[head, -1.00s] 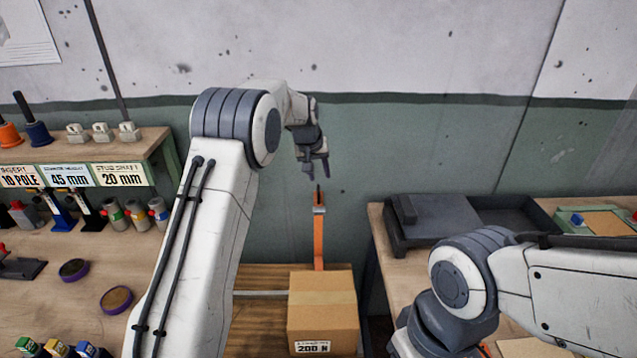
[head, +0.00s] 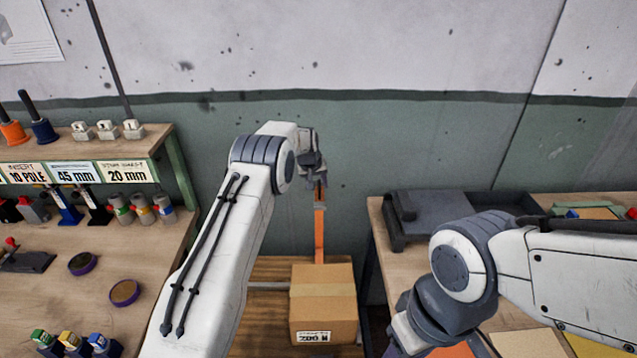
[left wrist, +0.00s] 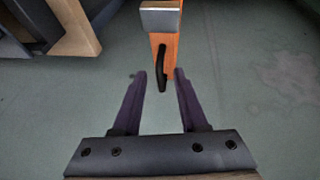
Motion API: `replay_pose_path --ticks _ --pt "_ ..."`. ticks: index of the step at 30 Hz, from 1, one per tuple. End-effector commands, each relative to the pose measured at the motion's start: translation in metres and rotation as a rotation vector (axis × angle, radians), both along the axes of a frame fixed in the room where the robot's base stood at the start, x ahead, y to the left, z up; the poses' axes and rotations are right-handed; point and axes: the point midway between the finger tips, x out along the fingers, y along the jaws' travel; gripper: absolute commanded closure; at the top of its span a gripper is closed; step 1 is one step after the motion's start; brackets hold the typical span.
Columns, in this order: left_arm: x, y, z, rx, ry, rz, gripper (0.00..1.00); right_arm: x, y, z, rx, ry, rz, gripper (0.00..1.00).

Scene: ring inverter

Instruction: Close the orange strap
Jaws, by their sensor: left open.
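The orange strap (head: 319,236) stands upright behind the cardboard box (head: 324,305), against the green wall. Its upper end has a metal buckle or end piece with a dark loop; in the left wrist view the orange strap (left wrist: 171,47) carries a grey metal piece (left wrist: 161,18) and a dark handle-like part. My left gripper (head: 319,182) is at the top of the strap in the head view. In the left wrist view its two fingers (left wrist: 160,85) are spread, with the strap's dark end between or just beyond their tips. My right gripper is not clearly visible.
A bench with labelled shelf (head: 80,157) and small tools stands at the left. A table with a dark tray (head: 440,215) stands at the right. The box rests on a brown wooden surface (head: 262,335). Wall space above is clear.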

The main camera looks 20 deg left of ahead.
Motion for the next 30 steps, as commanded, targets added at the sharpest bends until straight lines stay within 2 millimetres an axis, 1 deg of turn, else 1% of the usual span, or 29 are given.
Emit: replay_pose_path --ticks 6,8,9,10,30 --pt "0.0000 -0.0001 -0.0003 0.000 0.000 0.000 0.58 0.0000 0.0000 -0.0002 0.000 0.000 0.000 0.50" --pt "0.0001 0.0001 -0.0002 0.000 0.000 0.000 0.81 0.0000 0.0000 -0.0002 0.000 0.000 0.000 0.50" --pt "0.0001 0.0001 -0.0002 0.000 0.000 0.000 0.96 0.0000 0.0000 -0.0002 0.000 0.000 0.000 0.50" --pt "0.0000 0.0001 -0.0001 0.000 0.000 0.000 1.00 0.0000 0.0000 -0.0002 0.000 0.000 0.000 0.50" --pt "0.0000 0.0003 0.0004 0.000 -0.001 0.001 1.00 0.0000 0.0000 -0.0001 0.000 0.000 0.000 0.50"
